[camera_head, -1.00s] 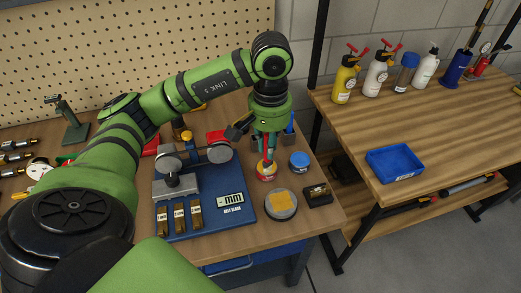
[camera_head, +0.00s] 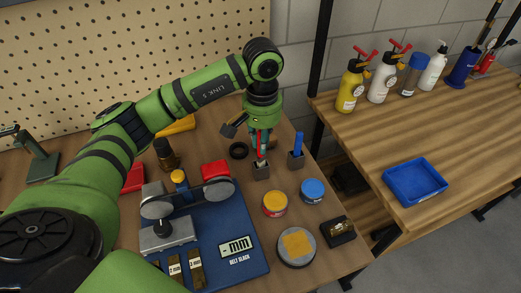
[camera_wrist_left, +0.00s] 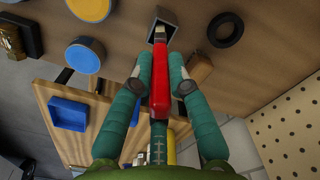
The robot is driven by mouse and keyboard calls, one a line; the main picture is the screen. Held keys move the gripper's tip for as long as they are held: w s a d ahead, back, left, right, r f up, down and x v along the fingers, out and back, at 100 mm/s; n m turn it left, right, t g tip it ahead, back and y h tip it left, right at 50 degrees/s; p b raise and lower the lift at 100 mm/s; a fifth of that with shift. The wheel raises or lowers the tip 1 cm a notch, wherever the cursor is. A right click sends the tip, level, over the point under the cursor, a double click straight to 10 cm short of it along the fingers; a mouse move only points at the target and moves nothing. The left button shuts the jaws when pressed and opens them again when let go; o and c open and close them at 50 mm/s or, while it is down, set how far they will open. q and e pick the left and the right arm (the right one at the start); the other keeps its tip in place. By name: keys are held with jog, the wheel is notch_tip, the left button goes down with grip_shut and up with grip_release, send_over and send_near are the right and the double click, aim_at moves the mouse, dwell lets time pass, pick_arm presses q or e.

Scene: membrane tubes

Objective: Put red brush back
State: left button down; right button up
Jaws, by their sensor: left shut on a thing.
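My left gripper (camera_head: 262,146) is shut on the red brush, at the back right of the workbench. In the left wrist view, the red brush (camera_wrist_left: 159,82) lies between the two fingers of my left gripper (camera_wrist_left: 161,66). The brush's lower end is at the mouth of a small grey square holder (camera_head: 261,173), which also shows in the left wrist view (camera_wrist_left: 161,16). I cannot tell how deep the tip is inside it. A blue brush (camera_head: 298,144) stands upright in a similar holder (camera_head: 296,160) to the right. My right gripper is out of view.
A yellow-topped tin (camera_head: 275,204) and a blue-topped tin (camera_head: 313,190) stand in front of the holders. A black ring (camera_head: 238,151) lies left. The belt sander (camera_head: 185,205) fills the bench's middle. A wooden table (camera_head: 440,130) with a blue tray (camera_head: 414,182) stands right.

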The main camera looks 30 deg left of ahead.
pick_arm(q)
notch_tip(320, 180, down, 4)
jog(key=shift+r+p, duration=0.15)
jog(key=shift+p, duration=0.4)
jog(key=shift+w+f, duration=0.1)
jog(key=shift+f, duration=0.3)
jog(key=c, duration=1.2)
grip_release()
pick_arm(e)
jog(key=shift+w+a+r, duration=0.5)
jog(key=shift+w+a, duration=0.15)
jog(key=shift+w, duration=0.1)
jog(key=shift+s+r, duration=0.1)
